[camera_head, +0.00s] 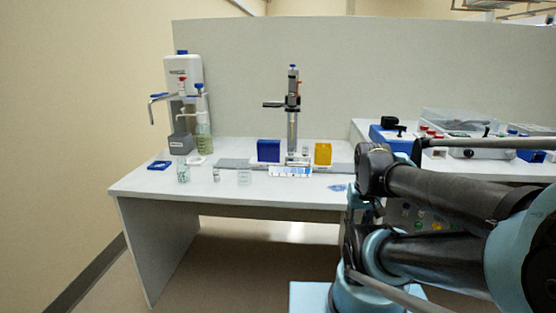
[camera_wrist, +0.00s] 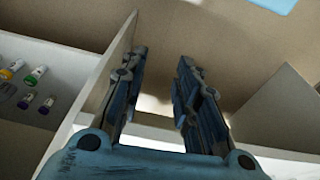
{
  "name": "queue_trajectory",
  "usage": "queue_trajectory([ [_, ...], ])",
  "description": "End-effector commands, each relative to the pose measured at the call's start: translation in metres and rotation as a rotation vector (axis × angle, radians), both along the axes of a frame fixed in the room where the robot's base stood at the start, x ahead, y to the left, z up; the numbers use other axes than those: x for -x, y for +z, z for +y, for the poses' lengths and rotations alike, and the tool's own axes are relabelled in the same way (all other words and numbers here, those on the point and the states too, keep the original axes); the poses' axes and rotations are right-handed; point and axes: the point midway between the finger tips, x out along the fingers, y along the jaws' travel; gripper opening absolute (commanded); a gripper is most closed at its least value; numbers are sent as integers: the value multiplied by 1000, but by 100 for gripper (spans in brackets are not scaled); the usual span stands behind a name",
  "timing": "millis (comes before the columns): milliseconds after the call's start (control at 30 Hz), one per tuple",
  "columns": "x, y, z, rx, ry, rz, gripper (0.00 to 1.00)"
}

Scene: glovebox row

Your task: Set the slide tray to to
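A small flat tray with blue and white patches (camera_head: 290,171), which looks like the slide tray, lies near the front edge of the white bench (camera_head: 150,183). It lies in front of a dark blue box (camera_head: 268,150) and a yellow box (camera_head: 323,153). The tray is not visible in the wrist view. My gripper (camera_wrist: 162,60) shows in the wrist view with its two fingers apart and nothing between them. It is beside a pale upright panel (camera_wrist: 95,90), away from the tray. In the head view my folded arm is at the right, and the gripper cannot be made out.
Glass beakers (camera_head: 244,177), a bottle (camera_head: 203,140) and a dispenser (camera_head: 184,75) stand on the bench's left. A stand with a column (camera_head: 292,110) rises behind the tray. A second bench (camera_head: 500,168) holds equipment at right. Capped vials (camera_wrist: 37,75) sit beyond the panel.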

Motion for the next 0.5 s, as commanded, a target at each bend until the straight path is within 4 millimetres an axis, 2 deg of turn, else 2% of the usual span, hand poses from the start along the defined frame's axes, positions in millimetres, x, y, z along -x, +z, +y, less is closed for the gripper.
queue_trajectory([
  [267,2,2,0,0,2,-3,30],
  [300,7,6,0,1,8,-11,30],
  [367,4,12,1,5,29,-12,30],
  [500,-19,39,7,23,131,-9,30],
])
